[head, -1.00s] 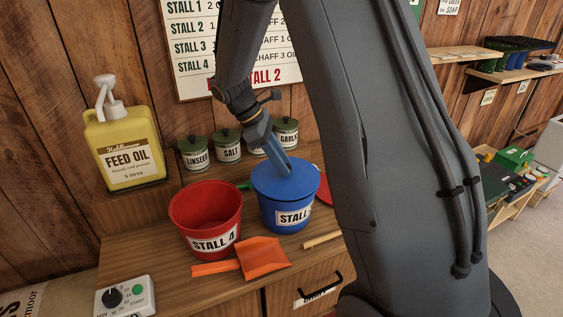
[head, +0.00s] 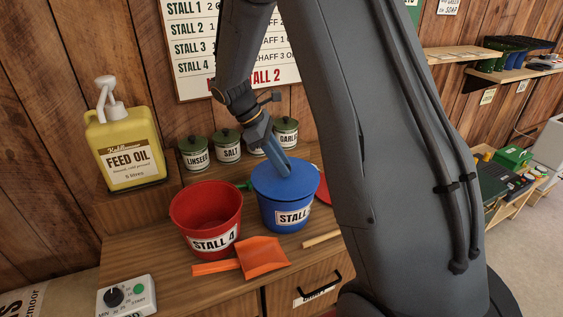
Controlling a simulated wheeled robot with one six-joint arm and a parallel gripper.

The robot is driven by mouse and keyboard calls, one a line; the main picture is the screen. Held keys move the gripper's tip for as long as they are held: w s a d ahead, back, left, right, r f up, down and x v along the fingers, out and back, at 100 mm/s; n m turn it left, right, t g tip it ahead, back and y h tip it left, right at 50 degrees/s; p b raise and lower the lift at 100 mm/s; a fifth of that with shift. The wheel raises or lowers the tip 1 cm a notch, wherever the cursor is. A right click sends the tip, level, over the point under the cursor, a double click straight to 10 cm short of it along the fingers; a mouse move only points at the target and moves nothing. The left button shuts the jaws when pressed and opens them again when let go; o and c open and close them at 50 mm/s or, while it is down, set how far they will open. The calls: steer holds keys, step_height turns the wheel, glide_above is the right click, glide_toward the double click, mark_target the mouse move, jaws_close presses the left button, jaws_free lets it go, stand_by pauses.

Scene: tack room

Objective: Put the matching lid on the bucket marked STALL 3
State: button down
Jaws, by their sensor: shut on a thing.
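A blue bucket (head: 279,215) stands on the wooden counter. The lid's grip is hidden by the fingers. A red bucket (head: 205,222) marked STALL 4 stands open just left of the blue one.
An orange scoop (head: 262,257) lies in front of the buckets. Several green canisters (head: 228,148) stand behind them. A yellow feed oil jug (head: 125,150) is at left, and a dial box (head: 125,296) is at the front left. Part of a red thing (head: 323,188) shows right of the blue bucket.

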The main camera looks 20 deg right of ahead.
steer(key=shift+f, duration=0.6)
stand_by(0.6)
steer(key=c, duration=1.7)
jaws_free()
steer(key=shift+p+v, duration=2.25)
steer(key=shift+v, duration=3.25)
